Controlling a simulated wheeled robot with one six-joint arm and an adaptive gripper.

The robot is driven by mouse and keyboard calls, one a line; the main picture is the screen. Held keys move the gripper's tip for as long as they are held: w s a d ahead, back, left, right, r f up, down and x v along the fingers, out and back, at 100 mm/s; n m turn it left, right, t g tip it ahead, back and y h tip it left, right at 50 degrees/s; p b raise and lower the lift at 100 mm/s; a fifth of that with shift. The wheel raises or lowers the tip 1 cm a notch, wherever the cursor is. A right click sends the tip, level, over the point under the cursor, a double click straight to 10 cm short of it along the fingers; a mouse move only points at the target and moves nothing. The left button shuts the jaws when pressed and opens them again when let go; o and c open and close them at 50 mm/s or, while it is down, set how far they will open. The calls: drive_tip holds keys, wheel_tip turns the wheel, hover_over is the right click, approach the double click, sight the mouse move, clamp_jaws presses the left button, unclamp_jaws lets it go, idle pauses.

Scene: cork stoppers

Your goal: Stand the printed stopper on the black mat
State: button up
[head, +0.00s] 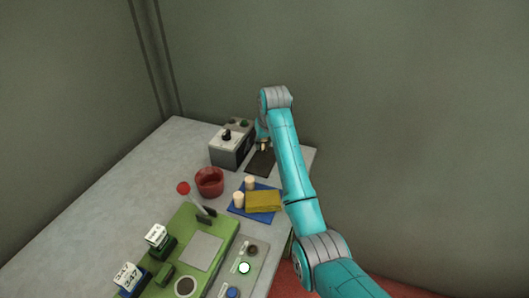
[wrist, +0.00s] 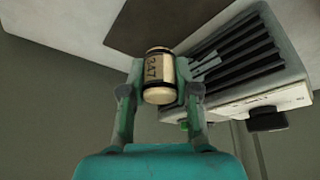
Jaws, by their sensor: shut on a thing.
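The printed stopper (wrist: 158,75) is pale cork with dark bands and dark characters on its side, possibly 347. My gripper (wrist: 159,82) is shut on it, with one finger on each side. In the head view the stopper (head: 263,147) shows as a small pale piece under my gripper (head: 263,141), at the far end of the table. The black mat (head: 260,165) lies flat just below and in front of it. In the wrist view the mat (wrist: 150,28) is the dark area behind the stopper. I cannot tell whether the stopper touches the mat.
A grey box (head: 230,148) with knobs stands close left of my gripper; its vented side (wrist: 235,52) shows in the wrist view. A red bowl (head: 209,182) and green board (head: 213,232) are nearer.

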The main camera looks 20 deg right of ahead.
sight(264, 150)
drive_tip(key=shift+a+f, duration=0.1)
drive_tip(key=shift+f, duration=2.2)
drive_tip(key=shift+f, duration=0.1)
drive_tip(key=o, duration=0.8)
drive_tip(key=v, duration=1.2)
